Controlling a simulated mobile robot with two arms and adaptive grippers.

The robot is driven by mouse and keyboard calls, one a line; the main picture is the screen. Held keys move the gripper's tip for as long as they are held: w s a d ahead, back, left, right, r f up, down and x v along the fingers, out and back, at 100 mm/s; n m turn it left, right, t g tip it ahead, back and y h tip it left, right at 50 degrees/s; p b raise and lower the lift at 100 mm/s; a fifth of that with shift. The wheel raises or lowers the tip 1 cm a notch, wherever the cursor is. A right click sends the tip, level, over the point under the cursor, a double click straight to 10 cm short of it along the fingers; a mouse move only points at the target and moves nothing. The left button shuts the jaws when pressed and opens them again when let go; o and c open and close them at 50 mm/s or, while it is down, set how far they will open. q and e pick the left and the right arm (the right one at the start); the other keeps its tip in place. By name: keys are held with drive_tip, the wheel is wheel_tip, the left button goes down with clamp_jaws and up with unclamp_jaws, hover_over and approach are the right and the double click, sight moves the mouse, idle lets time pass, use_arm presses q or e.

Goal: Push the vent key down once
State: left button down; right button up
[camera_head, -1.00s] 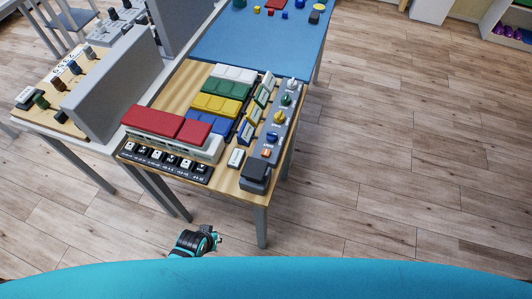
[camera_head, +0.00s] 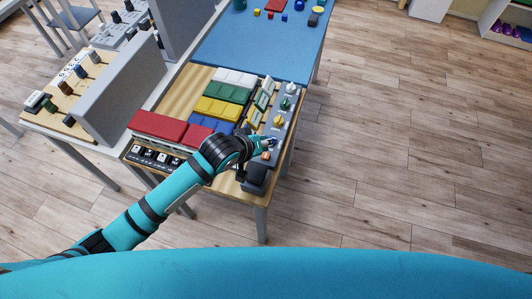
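A row of black keys with white labels (camera_head: 152,155) runs along the near edge of the wooden board; the labels are too small to read, so I cannot tell which key is the vent key. My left arm comes in from the left and covers the right end of this row. My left gripper (camera_head: 262,143) is over the grey knob panel (camera_head: 284,118), by its near end, close to a small orange switch (camera_head: 265,156). The fingers are too small and partly hidden to show whether they are open or touch anything. My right gripper is not in view.
Red blocks (camera_head: 158,127), a blue block, a yellow block (camera_head: 217,108), a green block (camera_head: 227,92) and a white block (camera_head: 235,76) lie on the board. A black box (camera_head: 256,176) sits at the near right corner. A grey divider (camera_head: 118,98) stands left. The floor at right is clear.

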use_arm(q)
drive_tip(key=n, duration=0.1)
hover_over(266, 156)
drive_tip(key=shift+w+a+f, duration=0.15)
drive_tip(key=shift+w+a, duration=0.15)
drive_tip(key=shift+a, duration=0.1)
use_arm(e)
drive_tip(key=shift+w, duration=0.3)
use_arm(q)
drive_tip(key=shift+f, duration=0.15)
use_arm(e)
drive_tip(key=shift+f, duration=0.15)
use_arm(q)
wheel_tip(266, 156, down, 6)
drive_tip(key=b, duration=0.7)
drive_tip(key=shift+f, duration=0.15)
wheel_tip(266, 156, down, 2)
drive_tip(key=shift+b, duration=0.7)
drive_tip(key=shift+f, duration=0.1)
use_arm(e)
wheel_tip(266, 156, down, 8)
use_arm(q)
drive_tip(key=shift+f, duration=0.1)
drive_tip(key=shift+f, duration=0.3)
